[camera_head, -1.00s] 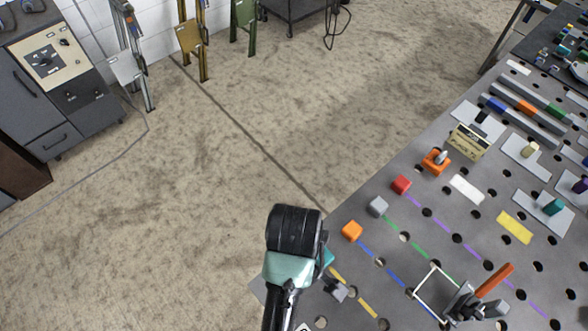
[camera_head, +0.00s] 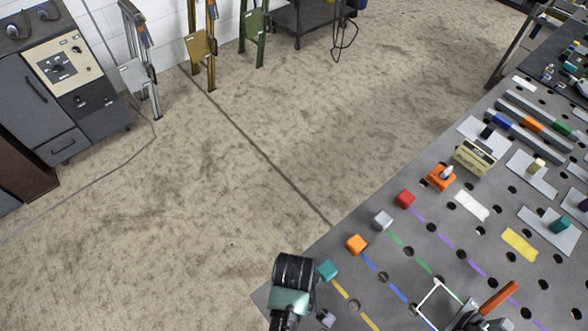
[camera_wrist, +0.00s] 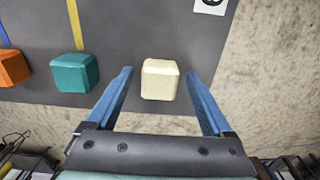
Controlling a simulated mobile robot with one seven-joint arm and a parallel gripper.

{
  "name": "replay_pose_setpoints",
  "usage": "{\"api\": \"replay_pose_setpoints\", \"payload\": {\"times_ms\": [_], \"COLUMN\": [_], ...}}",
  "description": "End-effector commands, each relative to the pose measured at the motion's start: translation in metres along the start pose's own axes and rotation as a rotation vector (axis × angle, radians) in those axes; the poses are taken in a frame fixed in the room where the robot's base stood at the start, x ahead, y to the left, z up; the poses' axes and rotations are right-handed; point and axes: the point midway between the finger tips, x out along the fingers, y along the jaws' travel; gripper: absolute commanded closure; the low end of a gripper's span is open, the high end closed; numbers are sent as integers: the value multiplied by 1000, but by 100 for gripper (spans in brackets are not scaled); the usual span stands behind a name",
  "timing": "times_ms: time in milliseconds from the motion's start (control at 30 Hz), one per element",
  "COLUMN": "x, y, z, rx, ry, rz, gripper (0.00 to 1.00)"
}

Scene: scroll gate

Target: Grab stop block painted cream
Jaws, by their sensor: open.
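The cream stop block (camera_wrist: 160,79) is a small rounded cube near the edge of the dark perforated table, in the wrist view. My gripper (camera_wrist: 159,73) is open, with one blue finger on each side of the cream block and a visible gap on both sides. I cannot tell whether the fingertips are down at the block's height. In the head view my arm's dark end (camera_head: 292,285) is over the table's near left corner, and the cream block is hidden there.
A teal block (camera_wrist: 74,73) sits left of the cream one, then an orange block (camera_wrist: 12,68). Orange (camera_head: 357,244), grey (camera_head: 383,220) and red (camera_head: 405,199) blocks line the table edge in the head view. A red-handled clamp (camera_head: 497,298) stands on the table.

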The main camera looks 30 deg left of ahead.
Motion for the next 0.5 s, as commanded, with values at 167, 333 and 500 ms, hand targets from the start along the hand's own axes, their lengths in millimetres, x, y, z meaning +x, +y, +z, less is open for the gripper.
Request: {"api": "replay_pose_setpoints", "payload": {"times_ms": [167,333,500], "x": [1,0,0], "y": [0,0,0], "z": [0,0,0], "rx": [0,0,0], "ry": [0,0,0], "rz": [0,1,0], "gripper": [15,38,69]}}
